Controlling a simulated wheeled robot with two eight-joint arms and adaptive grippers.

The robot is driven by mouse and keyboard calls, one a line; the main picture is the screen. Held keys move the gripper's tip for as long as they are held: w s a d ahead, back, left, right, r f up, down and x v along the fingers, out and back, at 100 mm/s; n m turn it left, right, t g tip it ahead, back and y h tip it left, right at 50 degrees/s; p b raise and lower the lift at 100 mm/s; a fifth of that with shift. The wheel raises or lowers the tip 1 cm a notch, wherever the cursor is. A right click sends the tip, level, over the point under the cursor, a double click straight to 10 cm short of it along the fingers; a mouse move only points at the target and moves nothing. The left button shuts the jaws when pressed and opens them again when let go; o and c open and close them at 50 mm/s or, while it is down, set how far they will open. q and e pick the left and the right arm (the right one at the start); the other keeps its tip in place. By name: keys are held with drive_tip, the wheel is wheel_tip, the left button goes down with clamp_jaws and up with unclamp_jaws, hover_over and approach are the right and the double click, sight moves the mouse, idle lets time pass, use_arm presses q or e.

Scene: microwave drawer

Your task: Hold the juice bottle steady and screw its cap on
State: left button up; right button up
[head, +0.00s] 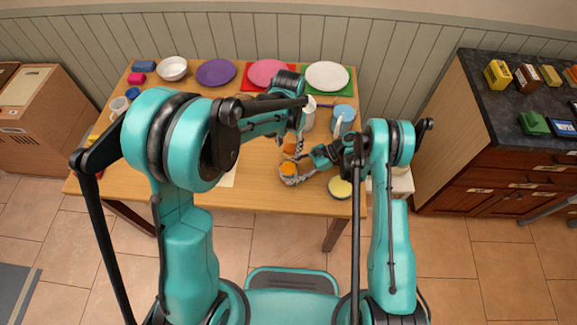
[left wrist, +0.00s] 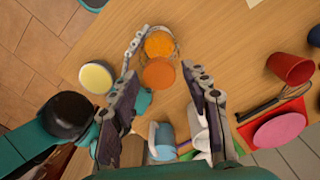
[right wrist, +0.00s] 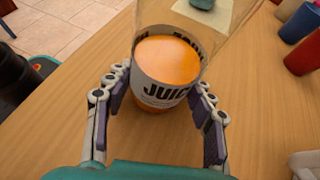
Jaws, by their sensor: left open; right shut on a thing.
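The juice bottle (head: 289,171) is clear, with orange juice and a white label reading JUICE; it stands upright on the table. The right wrist view shows its lower body close up (right wrist: 165,92). My right gripper (right wrist: 160,85) is shut on it, one finger at each side. The orange cap (left wrist: 158,73) appears at the bottle's top end; it also shows in the head view (head: 289,148). Whether it is seated cannot be told. My left gripper (left wrist: 163,77) is open above, its fingers apart on either side of the cap. The bottle's mouth is hidden.
On the wooden table (head: 257,190), a yellow-topped round item (head: 340,188) stands right of the bottle and a light-blue mug (head: 343,118) behind it. Plates, including a purple one (head: 216,73), line the back edge. A dark-topped counter (head: 520,105) stands at right.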

use_arm(q)
drive_tip(key=n, duration=0.7)
clamp_jaws()
